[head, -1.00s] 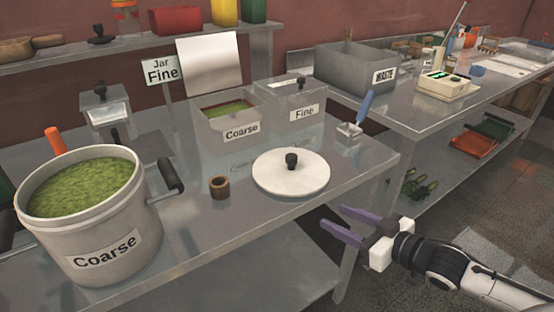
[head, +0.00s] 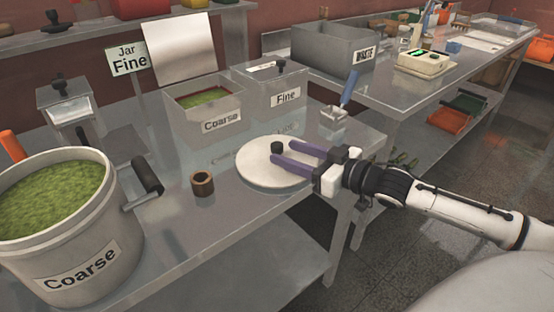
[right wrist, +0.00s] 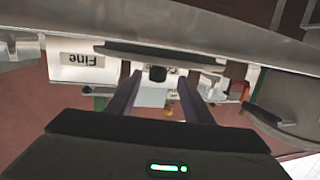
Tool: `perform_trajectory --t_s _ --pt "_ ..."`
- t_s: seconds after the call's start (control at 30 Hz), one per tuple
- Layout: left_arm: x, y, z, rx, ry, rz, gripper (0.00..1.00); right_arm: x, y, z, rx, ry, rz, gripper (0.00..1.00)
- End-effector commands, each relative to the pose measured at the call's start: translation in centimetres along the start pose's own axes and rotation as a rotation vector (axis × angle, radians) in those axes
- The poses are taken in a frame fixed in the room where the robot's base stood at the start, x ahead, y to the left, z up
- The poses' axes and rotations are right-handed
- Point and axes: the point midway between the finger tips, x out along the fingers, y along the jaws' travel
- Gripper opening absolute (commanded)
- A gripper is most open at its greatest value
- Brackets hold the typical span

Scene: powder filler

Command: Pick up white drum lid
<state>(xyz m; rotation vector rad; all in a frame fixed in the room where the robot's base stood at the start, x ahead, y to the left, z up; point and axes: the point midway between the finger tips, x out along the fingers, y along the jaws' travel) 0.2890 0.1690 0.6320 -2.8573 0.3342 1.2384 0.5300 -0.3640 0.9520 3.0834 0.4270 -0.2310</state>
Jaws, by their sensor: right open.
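The white drum lid (head: 255,174) lies flat on the metal table, with a dark knob (head: 277,148) standing up at its middle. My right gripper (head: 284,154) is open over the right part of the lid. Its two purple fingers point left toward the knob, and their tips are close to it. In the right wrist view, which looks upside down, the knob (right wrist: 157,74) shows between the two fingers, and the lid (right wrist: 150,50) is a dark edge-on band. I cannot tell whether the fingers touch the knob. My left gripper is not in view.
A large drum labelled Coarse (head: 80,272), full of green powder, stands at the left. A small brown ring (head: 203,184) lies left of the lid. Bins labelled Coarse (head: 221,126) and Fine (head: 286,97) stand behind it. A blue-handled scoop (head: 348,92) is behind right.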

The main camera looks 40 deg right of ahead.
Motion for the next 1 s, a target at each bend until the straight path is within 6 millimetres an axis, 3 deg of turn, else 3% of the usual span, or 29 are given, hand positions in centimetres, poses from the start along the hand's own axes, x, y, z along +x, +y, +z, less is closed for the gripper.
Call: perform_trajectory --t_s 0.4,0.77,0.87,1.0 --pt "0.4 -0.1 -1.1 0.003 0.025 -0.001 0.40 4.2 0.4 0.1 0.000 0.002 0.001 0.46" --pt "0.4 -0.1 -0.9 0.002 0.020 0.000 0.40 4.9 0.3 0.2 -0.001 -0.001 0.000 0.46" --pt "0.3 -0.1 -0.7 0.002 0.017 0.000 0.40 4.9 0.3 0.2 0.000 -0.001 0.000 0.34" --pt "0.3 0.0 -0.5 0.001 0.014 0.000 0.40 4.9 0.3 0.2 0.000 -0.001 0.000 0.11"
